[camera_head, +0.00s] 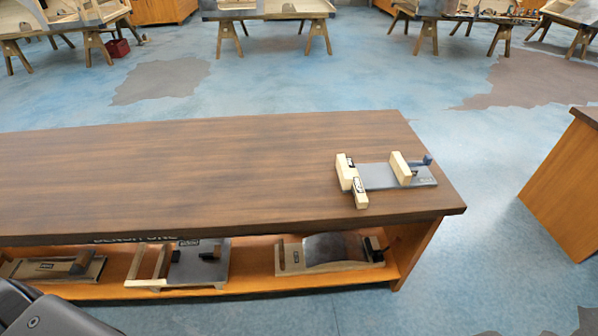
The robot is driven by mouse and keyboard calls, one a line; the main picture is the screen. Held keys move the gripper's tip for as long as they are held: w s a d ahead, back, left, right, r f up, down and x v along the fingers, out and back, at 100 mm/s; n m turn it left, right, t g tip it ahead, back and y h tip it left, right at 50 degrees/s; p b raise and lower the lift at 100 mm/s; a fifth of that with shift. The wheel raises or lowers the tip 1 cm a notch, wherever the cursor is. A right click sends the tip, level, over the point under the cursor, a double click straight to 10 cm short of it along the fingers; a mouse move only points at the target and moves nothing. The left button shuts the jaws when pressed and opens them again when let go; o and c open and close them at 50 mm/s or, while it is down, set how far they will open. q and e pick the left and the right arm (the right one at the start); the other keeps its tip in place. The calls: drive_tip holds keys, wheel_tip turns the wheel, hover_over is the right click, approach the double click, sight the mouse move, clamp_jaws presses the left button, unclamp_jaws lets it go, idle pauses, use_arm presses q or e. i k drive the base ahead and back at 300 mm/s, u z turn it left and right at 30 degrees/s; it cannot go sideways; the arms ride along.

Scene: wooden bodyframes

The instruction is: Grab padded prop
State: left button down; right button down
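On the right end of the dark wooden bench top (200,165) lies a fixture with a grey plate (376,177), pale wood blocks and a small blue-grey piece at its right. On the shelf below, a wooden piece with a dark, curved, pad-like top (330,247) lies at the right. Left of it on the shelf is a wooden frame with a grey plate (199,264), and a flatter wooden piece (55,266) lies at the far left. I cannot tell for certain which one is the padded prop. Neither of my grippers is in view.
The bench's orange shelf (250,285) is open at the front, under the top's overhanging edge. Another orange cabinet (560,185) stands at the right, across a floor gap. Trestle tables (270,10) stand far back. Most of the bench top is clear.

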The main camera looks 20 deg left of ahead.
sight(360, 196)
drive_tip(key=z, duration=1.5)
drive_tip(key=i, duration=3.45)
drive_tip(key=u, duration=3.75)
drive_tip(key=i, duration=0.55)
drive_tip(key=z, duration=0.05)
